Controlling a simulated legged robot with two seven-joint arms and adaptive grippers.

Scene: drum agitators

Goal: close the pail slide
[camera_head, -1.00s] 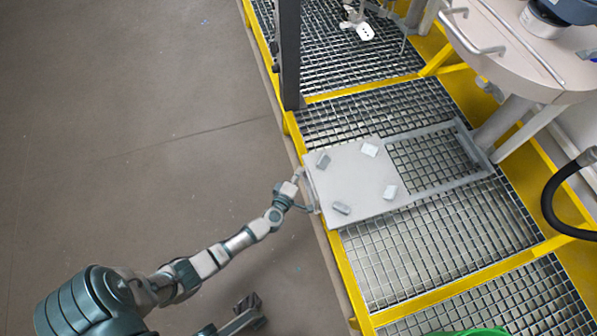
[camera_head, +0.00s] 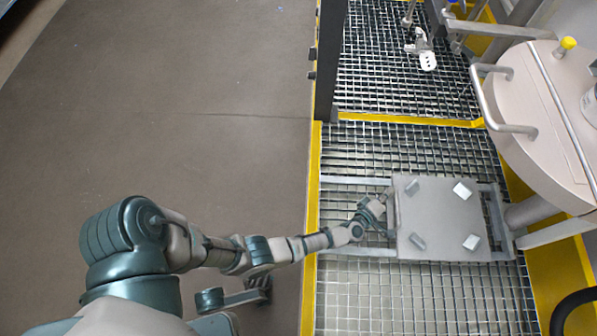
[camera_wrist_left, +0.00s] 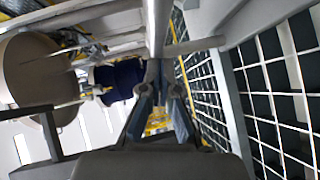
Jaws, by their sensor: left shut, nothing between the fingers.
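The pail slide is a flat pale grey plate (camera_head: 440,222) with several small blocks on top, riding on a metal frame (camera_head: 360,252) over the grating. The plate sits toward the right end of the frame, near the large round vessel. My left gripper (camera_head: 386,213) is at the plate's left edge, beside its handle; whether it touches is hard to tell. In the left wrist view its fingers (camera_wrist_left: 160,108) are close together, with a metal bar right ahead of them. The gripper is shut with nothing between the fingers.
The large round beige vessel (camera_head: 550,120) with a bar handle stands at the right. A dark post (camera_head: 328,60) rises at the grating's left edge, beside a yellow rail (camera_head: 313,190). Bare floor (camera_head: 180,90) lies open to the left.

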